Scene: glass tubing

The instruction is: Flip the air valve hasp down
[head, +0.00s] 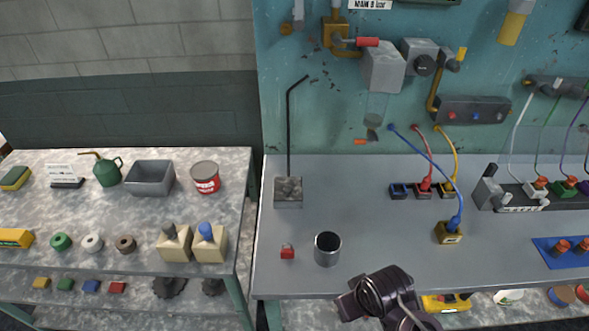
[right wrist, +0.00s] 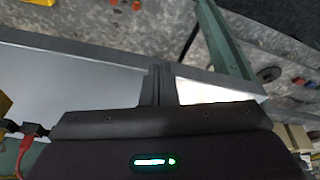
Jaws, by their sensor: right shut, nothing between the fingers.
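A brass valve fitting (head: 337,38) with a red-tipped lever (head: 367,42) is on the teal back panel at the top of the head view. The lever sticks out to the right, about level. A brass bracket hangs around the fitting; I cannot tell for sure which part is the hasp. My dark right arm is low in the head view, over the bench's front edge, far below the valve. In the right wrist view my right gripper (right wrist: 158,86) is shut and empty, with its fingers together. My left gripper is not in view.
A black bent rod (head: 289,125) rises from a grey block on the bench. A metal cup (head: 327,248) and a small red-topped item (head: 287,251) stand near the front. Blue, red and yellow cables are at right.

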